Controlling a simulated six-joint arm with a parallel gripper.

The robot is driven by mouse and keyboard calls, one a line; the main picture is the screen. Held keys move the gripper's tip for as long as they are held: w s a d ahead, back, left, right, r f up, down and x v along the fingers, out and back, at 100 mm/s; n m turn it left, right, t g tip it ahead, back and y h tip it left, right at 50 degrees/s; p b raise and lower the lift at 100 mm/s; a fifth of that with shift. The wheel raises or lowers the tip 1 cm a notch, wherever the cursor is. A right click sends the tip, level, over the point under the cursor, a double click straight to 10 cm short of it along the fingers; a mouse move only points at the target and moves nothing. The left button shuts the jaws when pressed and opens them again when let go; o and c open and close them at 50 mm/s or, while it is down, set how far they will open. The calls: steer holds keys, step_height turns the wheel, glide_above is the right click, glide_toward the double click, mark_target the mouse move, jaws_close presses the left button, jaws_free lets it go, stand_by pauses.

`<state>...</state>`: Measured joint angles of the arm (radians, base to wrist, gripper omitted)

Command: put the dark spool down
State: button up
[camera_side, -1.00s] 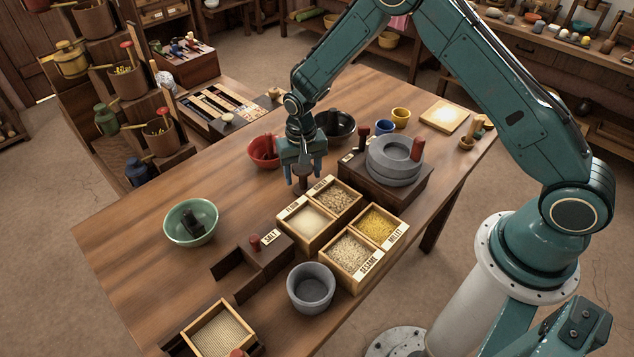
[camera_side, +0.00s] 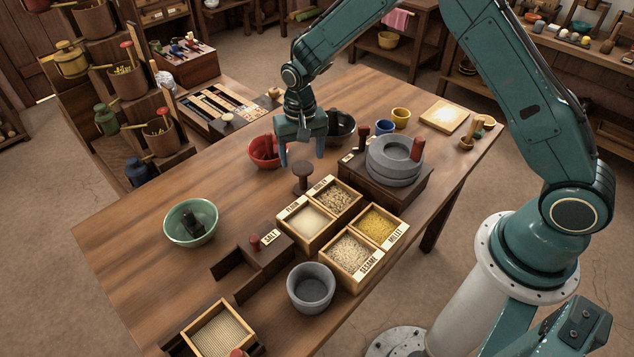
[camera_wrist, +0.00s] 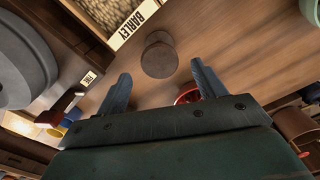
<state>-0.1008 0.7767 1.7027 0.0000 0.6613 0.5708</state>
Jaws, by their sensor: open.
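The dark spool (camera_side: 302,177) stands upright on the wooden table (camera_side: 150,230), just behind the barley box and in front of the red bowl. In the wrist view the spool (camera_wrist: 159,56) shows its round end, beyond the fingertips and between their lines. My gripper (camera_side: 302,162) is open and empty, raised above and behind the spool in the side view. In the wrist view both fingers (camera_wrist: 158,82) are spread wide and apart from the spool.
The boxes of barley (camera_side: 336,198), flour (camera_side: 306,224), millet (camera_side: 379,226) and sesame (camera_side: 350,256) stand in front. A red bowl (camera_side: 258,152) and a black bowl (camera_side: 343,128) lie behind my gripper. The grey quern (camera_side: 394,160) stands to the right. A green bowl (camera_side: 178,226) is at left.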

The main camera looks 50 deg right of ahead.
step_height(320, 180, up, 6)
stand_by(0.4)
steer(key=shift+r, duration=0.1)
stand_by(0.4)
steer(key=s+d+r+n+t, duration=0.3)
steer(key=s+r, duration=1)
steer(key=r, duration=0.5)
steer(key=s+d+r+n+t, duration=0.1)
steer(key=s, duration=0.8)
steer(key=s+d+r+n+t, duration=0.1)
steer(key=s+r, duration=0.1)
steer(key=s, duration=0.7)
steer(key=shift+s+t, duration=0.15)
steer(key=shift+t, duration=0.15)
